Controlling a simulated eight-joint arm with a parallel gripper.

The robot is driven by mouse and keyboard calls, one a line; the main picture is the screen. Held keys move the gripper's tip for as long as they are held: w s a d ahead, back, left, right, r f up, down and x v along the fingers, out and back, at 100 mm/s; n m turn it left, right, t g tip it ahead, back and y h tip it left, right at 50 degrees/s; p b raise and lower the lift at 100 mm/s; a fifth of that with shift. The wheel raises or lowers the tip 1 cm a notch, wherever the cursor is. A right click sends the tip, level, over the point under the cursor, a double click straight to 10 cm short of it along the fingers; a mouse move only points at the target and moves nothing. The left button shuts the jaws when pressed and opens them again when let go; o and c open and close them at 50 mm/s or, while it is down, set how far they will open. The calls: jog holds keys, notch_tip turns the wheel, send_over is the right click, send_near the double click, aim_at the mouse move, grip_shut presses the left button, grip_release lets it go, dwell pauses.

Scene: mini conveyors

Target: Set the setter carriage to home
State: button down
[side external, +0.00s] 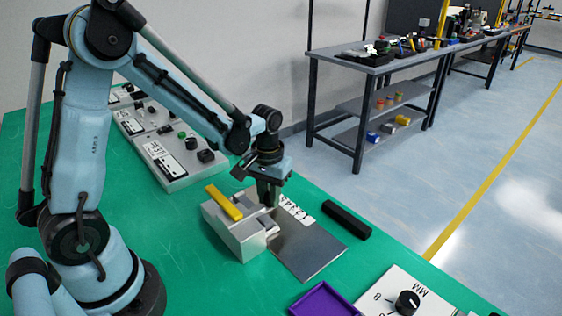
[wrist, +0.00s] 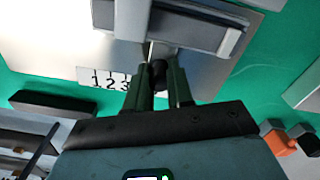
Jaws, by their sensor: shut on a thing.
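The setter is a bare metal plate (side external: 308,252) with a white numbered scale (side external: 294,208) along its far edge. A grey metal block (side external: 240,228), apparently the carriage, sits at its left end with a yellow bar (side external: 223,203) on top. My gripper (side external: 268,204) points down at the block's far side, beside the scale. In the wrist view its two fingers (wrist: 158,88) are shut on a small dark knob (wrist: 158,70) in front of the grey block (wrist: 185,28). The scale's 1, 2 and 3 show left of the fingers (wrist: 104,78). The fingers hide part of the scale.
A black bar (side external: 347,220) lies right of the plate on the green table. A purple tray (side external: 325,300) and a dial panel (side external: 388,298) stand at the front. Grey control boxes (side external: 170,158) with knobs stand behind left.

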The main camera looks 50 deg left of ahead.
aim_at(306, 237)
jog(key=d, duration=1.2)
jog(key=shift+d, duration=0.4)
jog(key=c, duration=1.1)
grip_release()
jog(key=shift+c, duration=0.2)
jog(key=shift+o, duration=0.7)
jog(key=shift+a, duration=0.1)
jog(key=shift+r, duration=0.15)
notch_tip(306, 237, up, 12)
